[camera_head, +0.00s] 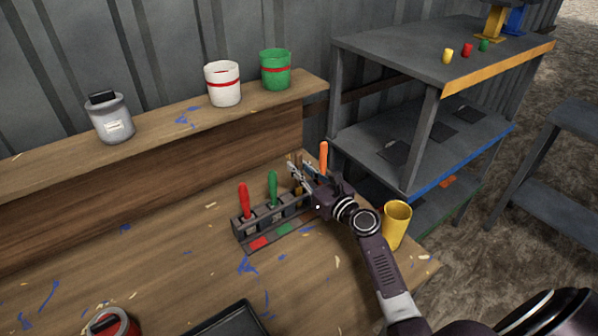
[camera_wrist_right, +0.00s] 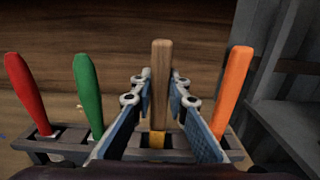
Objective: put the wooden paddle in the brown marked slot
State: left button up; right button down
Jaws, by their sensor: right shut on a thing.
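The wooden paddle (camera_wrist_right: 161,78) stands upright between the fingers of my right gripper (camera_head: 301,174), which is shut on it. Its top shows just beyond the fingers in the head view (camera_head: 298,160). The grey rack (camera_head: 239,233) holds a red-handled tool (camera_head: 245,200), a green-handled tool (camera_head: 273,188) and an orange-handled tool (camera_wrist_right: 234,88). The paddle is in line with the gap between green and orange. Its lower end is at the rack, but I cannot tell how deep it sits. The brown mark is hidden behind my gripper in the head view. My left gripper is not in view.
A yellow cup (camera_head: 396,226) stands right of my right forearm. A black tray (camera_head: 232,320) and a red can (camera_head: 112,322) are at the front. A white can (camera_head: 222,84) and a green can (camera_head: 275,70) stand on the ledge. A grey shelf (camera_head: 385,50) rises at the right.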

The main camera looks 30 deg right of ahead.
jog(key=shift+r, duration=0.1)
jog(key=c, duration=1.9)
grip_release()
jog(key=shift+f, duration=0.2)
jog(key=shift+s+r, duration=0.15)
jog(key=s, duration=0.4)
jog(key=s+d, duration=0.1)
jog(key=s, duration=0.2)
jog(key=s+b, duration=0.1)
jog(key=s, duration=0.3)
jog(key=shift+s+d, duration=0.3)
jog(key=shift+s, duration=0.05)
